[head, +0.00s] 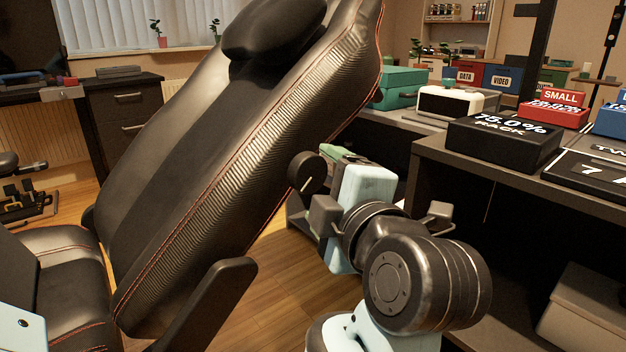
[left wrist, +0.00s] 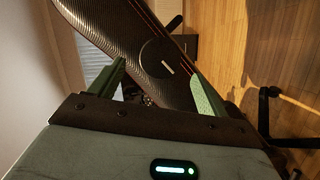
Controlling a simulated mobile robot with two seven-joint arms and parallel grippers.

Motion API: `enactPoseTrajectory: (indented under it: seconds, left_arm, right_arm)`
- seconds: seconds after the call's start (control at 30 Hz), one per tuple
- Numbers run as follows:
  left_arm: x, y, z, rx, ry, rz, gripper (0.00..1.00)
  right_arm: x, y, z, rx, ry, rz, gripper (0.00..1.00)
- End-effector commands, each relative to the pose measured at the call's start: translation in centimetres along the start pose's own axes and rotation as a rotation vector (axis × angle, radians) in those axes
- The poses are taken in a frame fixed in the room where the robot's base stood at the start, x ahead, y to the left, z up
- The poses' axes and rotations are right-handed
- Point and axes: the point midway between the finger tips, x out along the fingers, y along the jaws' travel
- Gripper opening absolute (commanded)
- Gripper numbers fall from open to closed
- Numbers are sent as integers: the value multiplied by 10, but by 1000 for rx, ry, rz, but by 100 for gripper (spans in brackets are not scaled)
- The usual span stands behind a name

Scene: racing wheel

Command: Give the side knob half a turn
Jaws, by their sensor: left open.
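The side knob (head: 307,172) is a round black disc with a white line mark, on the side of the reclined black seat backrest (head: 215,140). It also shows in the left wrist view (left wrist: 152,56), with its line slanting down to the right. My left gripper (head: 328,156) is just to the right of the knob in the head view, its green finger partly hidden behind the knob. In the left wrist view its two green fingers (left wrist: 158,70) stand wide apart with the knob between and beyond their tips. Whether they touch it cannot be told. My right gripper is in neither view.
A dark desk (head: 525,185) with a black box (head: 503,140) and other boxes stands to the right, close to my arm. The seat cushion (head: 65,265) and an armrest (head: 205,305) are below the backrest. Bare wooden floor (head: 285,275) shows between seat and desk.

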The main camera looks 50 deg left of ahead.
Motion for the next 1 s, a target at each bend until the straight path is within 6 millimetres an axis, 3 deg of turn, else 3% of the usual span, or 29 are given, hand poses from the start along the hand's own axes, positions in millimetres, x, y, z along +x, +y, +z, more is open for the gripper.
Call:
enactPoseTrajectory:
  seconds: [0.3,0.7,1.0]
  left_arm:
    - [43,-1,0,1,2,1,77]
    - [51,0,0,1,0,0,77]
    - [50,-1,0,1,0,-1,39]
  right_arm:
    - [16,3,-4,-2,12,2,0]
    - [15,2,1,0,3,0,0]
    - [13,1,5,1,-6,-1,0]
